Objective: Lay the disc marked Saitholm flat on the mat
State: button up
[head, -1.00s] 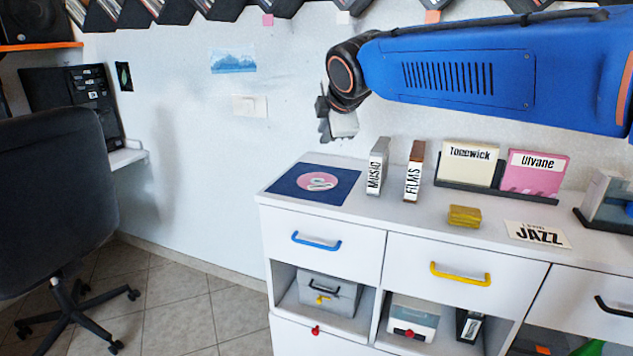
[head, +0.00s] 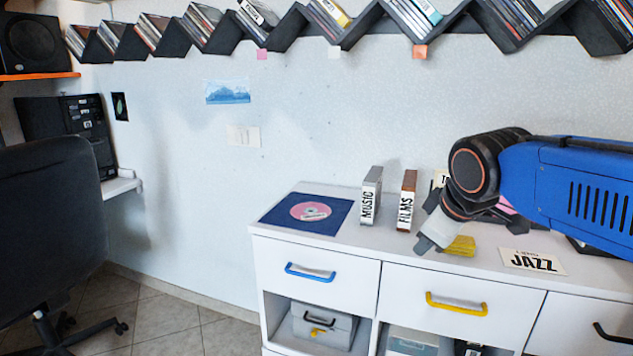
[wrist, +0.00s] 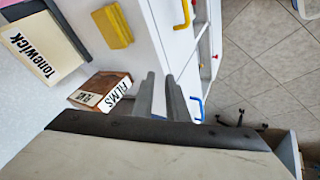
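The dark blue mat (head: 283,216) lies at the left end of the white cabinet top. A pink round shape (head: 311,211) with a pale mark shows on it; I cannot tell if it is printed or a separate disc. No name Saitholm is readable in either view. My gripper (head: 424,247) hangs over the cabinet's front edge, right of the mat and beside the yellow block. In the wrist view my gripper's fingers (wrist: 161,78) stand apart with nothing between them.
A MUSIC block (head: 371,195) and a FILMS block (head: 407,201) stand right of the mat. A yellow block (wrist: 113,25) and a Tonewick case (wrist: 42,45) show in the wrist view. A JAZZ card (head: 533,262) lies farther right. Zigzag shelves (head: 285,35) with cases line the wall.

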jog(key=s+d+f+m+g, duration=0.1)
jog(key=s+d+f+m, duration=0.2)
jog(key=s+f, duration=0.4)
jog(key=s+d+f+m+g, duration=0.1)
jog(key=s+d+f+m, duration=0.3)
jog(key=s+f+m, duration=0.2)
jog(key=s+f, duration=0.2)
jog(key=s, duration=0.2)
jog(key=shift+m, duration=0.3)
jog(key=shift+d, duration=0.1)
